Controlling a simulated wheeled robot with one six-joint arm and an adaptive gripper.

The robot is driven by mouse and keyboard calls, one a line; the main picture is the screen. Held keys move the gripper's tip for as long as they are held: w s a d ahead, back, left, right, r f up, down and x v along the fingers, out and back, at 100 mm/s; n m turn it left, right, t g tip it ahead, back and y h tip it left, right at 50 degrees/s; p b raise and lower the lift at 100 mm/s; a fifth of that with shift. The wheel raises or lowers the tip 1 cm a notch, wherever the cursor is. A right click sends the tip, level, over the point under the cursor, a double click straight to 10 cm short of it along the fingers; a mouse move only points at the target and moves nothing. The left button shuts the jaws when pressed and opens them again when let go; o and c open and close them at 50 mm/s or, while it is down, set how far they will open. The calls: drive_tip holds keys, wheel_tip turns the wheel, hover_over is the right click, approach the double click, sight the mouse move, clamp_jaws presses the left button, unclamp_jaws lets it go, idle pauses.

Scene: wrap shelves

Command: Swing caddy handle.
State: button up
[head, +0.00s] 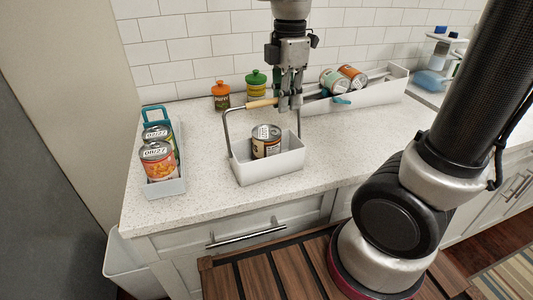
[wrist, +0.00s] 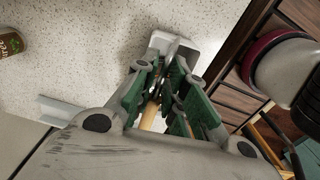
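A white caddy (head: 268,166) stands on the speckled counter with one labelled can (head: 266,140) in it. Its grey wire handle (head: 228,131) stands raised above the box, with a wooden grip (head: 262,103) along the top. My gripper (head: 290,104) is at the right part of that grip, pointing down. In the wrist view the wooden grip (wrist: 150,113) shows between the green-padded fingers of my gripper (wrist: 167,80). Whether the pads press on the grip is hard to tell. The fingers hide the right part of the handle.
A long white bin (head: 375,94) with cans lies close behind and right of the caddy. A narrow tray (head: 167,188) with two cans stands at left. Orange (head: 221,97) and green (head: 256,85) jars stand by the tiled wall.

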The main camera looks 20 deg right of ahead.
drive_tip(key=shift+s, duration=0.1)
drive_tip(key=shift+s+d+r, duration=0.1)
drive_tip(key=shift+s, duration=0.5)
drive_tip(key=shift+s+d+r, duration=0.1)
drive_tip(key=shift+s, duration=0.45)
drive_tip(key=o, duration=0.4)
drive_tip(key=shift+o, duration=0.2)
drive_tip(key=shift+a+r, duration=0.1)
wheel_tip(320, 180, up, 7)
idle(0.4)
